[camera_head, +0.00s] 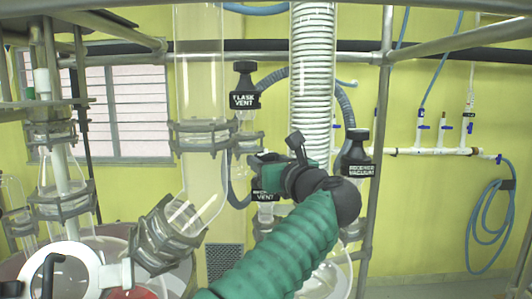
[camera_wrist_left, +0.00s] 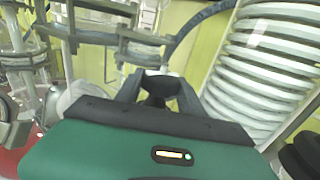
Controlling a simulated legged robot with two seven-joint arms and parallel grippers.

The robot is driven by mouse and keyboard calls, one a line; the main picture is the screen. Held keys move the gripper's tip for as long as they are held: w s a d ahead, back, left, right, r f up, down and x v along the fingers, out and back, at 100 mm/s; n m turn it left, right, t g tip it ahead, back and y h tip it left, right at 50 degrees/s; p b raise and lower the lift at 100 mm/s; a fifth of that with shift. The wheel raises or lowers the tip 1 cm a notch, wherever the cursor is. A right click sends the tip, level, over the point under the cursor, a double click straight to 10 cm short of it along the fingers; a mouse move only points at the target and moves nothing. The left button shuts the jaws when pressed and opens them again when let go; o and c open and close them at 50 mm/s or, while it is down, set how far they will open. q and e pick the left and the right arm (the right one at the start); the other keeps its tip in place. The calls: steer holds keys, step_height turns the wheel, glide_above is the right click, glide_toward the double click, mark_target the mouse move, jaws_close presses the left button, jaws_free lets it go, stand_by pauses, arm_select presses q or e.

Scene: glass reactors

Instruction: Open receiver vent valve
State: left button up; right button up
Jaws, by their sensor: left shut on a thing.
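The receiver vent valve (camera_head: 265,189) has a black label, partly hidden, that ends in "VENT". It sits low between the glass column and the coiled condenser. My left gripper (camera_head: 262,162), on a green sleeved arm, is at the top of this valve and shut on its black knob. The wrist view shows the dark fingers (camera_wrist_left: 158,88) closed around a dark piece, the valve knob (camera_wrist_left: 155,101). The knob is mostly hidden by the gripper, so its turn angle cannot be told. My right gripper is not in view.
The flask vent valve (camera_head: 244,88) stands above left, and the receiver vacuum valve (camera_head: 359,155) stands close on the right. The white coiled condenser (camera_head: 312,75), glass column (camera_head: 200,80) and metal frame post (camera_head: 378,120) crowd the space. A blue hose (camera_head: 490,225) hangs on the wall.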

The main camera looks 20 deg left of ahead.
arm_select(q)
steer(key=shift+n+g+y+p, duration=0.5)
steer(key=shift+y, duration=0.1)
steer(key=o, duration=1.1)
steer(key=shift+d, duration=0.1)
steer(key=shift+c, duration=0.2)
